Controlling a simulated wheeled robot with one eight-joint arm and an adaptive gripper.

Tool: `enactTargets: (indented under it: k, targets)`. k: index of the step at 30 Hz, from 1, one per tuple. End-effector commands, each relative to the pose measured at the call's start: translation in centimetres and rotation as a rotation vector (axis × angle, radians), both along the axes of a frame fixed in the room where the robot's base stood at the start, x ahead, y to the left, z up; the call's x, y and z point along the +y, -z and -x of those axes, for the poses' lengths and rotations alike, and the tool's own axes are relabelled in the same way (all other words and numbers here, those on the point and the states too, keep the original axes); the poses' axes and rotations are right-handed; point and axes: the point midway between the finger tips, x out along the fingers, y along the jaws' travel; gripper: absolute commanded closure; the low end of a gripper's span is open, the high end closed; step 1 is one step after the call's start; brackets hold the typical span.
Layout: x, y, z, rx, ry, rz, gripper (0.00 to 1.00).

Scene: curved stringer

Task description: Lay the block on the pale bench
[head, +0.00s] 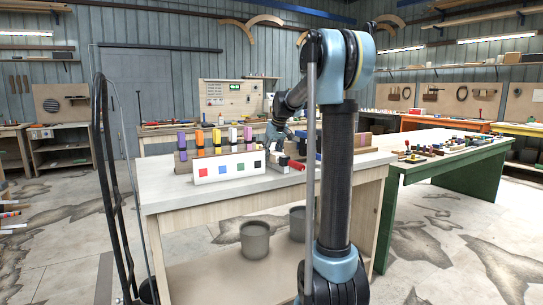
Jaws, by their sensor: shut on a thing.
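The pale bench (168,201) stands in front of me, with a light top and wooden legs. My arm reaches over it from the right. My gripper (281,154) is low over the right half of its top, small and partly lost among the things there. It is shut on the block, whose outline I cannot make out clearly. I cannot tell whether the block touches the bench top.
A white box with coloured squares (228,168) stands on the pale bench, with several coloured pegs behind it. A red piece (296,165) lies to its right. Grey buckets (255,240) stand on the lower shelf. A green bench (450,180) is at right. The front left top is clear.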

Motion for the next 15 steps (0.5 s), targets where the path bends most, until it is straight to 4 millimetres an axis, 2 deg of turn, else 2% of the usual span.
enactTargets:
  k: [1, 3, 15]
  targets:
    - [0.0, 0.02, -0.01, 0.0, 0.0, 0.0, 0.52]
    - [0.0, 0.02, -0.01, 0.0, 0.0, 0.0, 0.39]
    - [-0.04, -0.21, 0.11, 0.0, 0.0, 0.0, 0.39]
